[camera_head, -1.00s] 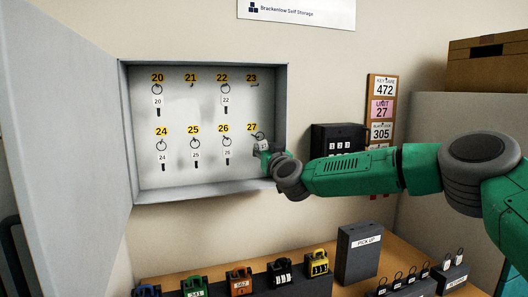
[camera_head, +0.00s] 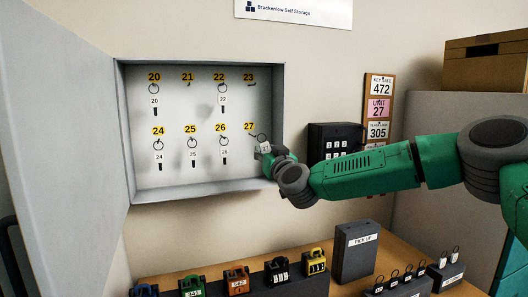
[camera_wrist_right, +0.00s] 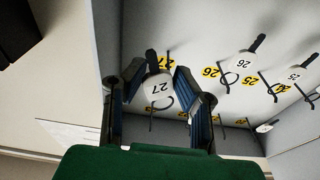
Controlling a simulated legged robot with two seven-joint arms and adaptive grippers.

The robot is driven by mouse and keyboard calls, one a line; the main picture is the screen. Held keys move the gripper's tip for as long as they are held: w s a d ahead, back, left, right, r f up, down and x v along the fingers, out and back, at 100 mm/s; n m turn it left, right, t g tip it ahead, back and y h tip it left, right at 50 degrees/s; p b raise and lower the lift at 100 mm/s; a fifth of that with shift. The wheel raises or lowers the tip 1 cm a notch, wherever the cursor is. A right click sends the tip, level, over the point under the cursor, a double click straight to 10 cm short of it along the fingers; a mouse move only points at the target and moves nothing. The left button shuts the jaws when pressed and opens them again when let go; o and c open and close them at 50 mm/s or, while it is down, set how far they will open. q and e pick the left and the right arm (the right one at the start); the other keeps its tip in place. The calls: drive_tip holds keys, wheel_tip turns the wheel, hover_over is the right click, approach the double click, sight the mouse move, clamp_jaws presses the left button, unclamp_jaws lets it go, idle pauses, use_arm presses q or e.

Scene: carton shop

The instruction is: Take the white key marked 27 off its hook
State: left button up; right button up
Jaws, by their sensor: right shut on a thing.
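The white key tag marked 27 (camera_head: 264,147) is in my right gripper (camera_head: 266,152) at the right side of the open key cabinet, its ring just below and right of the yellow 27 label (camera_head: 249,127). In the right wrist view the white tag 27 (camera_wrist_right: 158,89) sits between the two fingers of my right gripper (camera_wrist_right: 158,75), with the dark ring beyond it. I cannot tell whether the ring is clear of its hook. My left gripper is not in view.
Keys 20, 22, 24, 25 and 26 (camera_head: 224,153) hang in the cabinet (camera_head: 205,187); hooks 21 and 23 are empty. The cabinet's right wall is close to my gripper. A keypad box (camera_head: 335,143) is on the wall to the right. Padlocks and a PICK UP box (camera_head: 356,252) stand below.

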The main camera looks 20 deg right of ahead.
drive_tip(key=shift+s+d, duration=0.1)
drive_tip(key=shift+s, duration=2.05)
